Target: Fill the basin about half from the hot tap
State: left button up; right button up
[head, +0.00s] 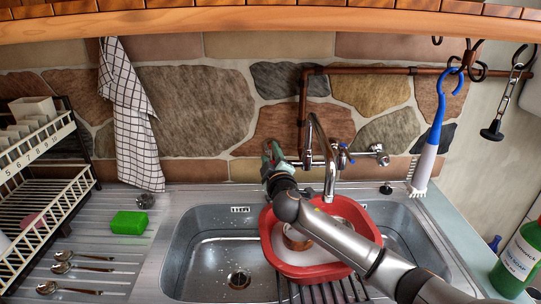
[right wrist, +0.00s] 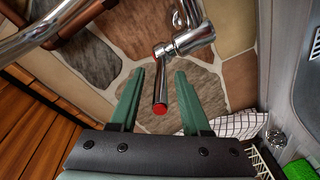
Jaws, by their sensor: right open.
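A pale surface and a copper-coloured thing (head: 295,240) show inside; I cannot make out the water level. No stream from the spout is visible. The hot tap lever, with a red end cap (right wrist: 160,110), shows in the right wrist view. My right gripper (right wrist: 160,72) is open, its green fingers on either side of the lever, with gaps. In the head view the right gripper (head: 272,153) is left of the tap. My left gripper is out of view.
The blue-marked cold tap (head: 343,157) is right of the spout. The left sink bowl (head: 205,255) is empty. A green sponge (head: 129,223), spoons (head: 75,268) and a dish rack (head: 45,195) are at left.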

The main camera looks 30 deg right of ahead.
grip_shut()
dwell(1.4)
